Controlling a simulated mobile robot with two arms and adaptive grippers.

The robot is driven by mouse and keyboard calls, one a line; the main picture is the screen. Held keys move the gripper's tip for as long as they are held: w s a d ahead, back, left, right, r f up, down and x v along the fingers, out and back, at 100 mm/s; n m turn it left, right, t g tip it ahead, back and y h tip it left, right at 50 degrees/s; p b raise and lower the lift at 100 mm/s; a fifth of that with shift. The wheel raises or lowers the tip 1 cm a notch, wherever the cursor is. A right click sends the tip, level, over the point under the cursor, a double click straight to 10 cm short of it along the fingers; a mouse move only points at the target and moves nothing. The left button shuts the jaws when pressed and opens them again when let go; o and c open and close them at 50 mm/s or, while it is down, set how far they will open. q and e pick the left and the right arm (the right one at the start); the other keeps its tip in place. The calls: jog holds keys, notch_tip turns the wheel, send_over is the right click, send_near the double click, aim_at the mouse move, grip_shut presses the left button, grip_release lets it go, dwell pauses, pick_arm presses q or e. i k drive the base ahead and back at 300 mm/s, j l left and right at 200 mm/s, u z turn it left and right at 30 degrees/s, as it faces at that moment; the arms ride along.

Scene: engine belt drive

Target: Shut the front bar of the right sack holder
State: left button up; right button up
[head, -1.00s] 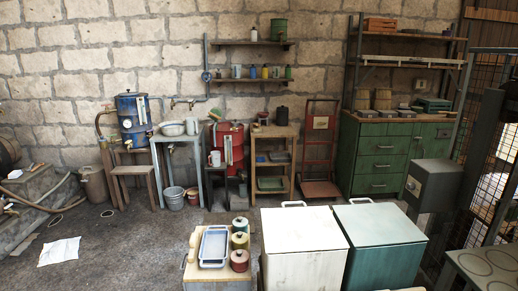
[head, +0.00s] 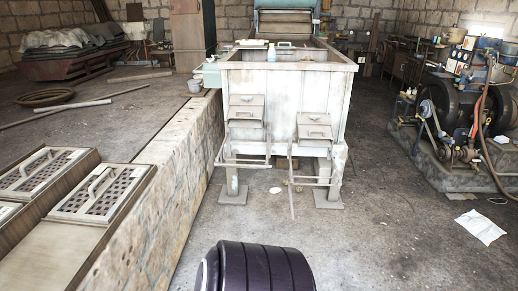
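A pale machine (head: 288,88) stands ahead in the head view, with two spouts on its front. The right sack holder (head: 313,180) is a set of thin grey bars below the right spout (head: 314,130). One long thin bar (head: 292,190) at its left side reaches down and forward toward me, and looks swung out from the frame. The left sack holder (head: 243,163) sits below the left spout (head: 245,110), with a bar crossing its front. No sack shows on either. Neither of my grippers is in view.
A stone ledge (head: 165,200) with slotted covers (head: 98,190) runs along the left. An engine with wheels (head: 455,110) stands on a block at the right. A white sheet (head: 481,227) lies on the floor. The floor (head: 385,215) right of centre is clear.

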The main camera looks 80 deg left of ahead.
aim_at(289, 183)
jog(key=j+u, duration=0.15)
jog(key=u, duration=1.75)
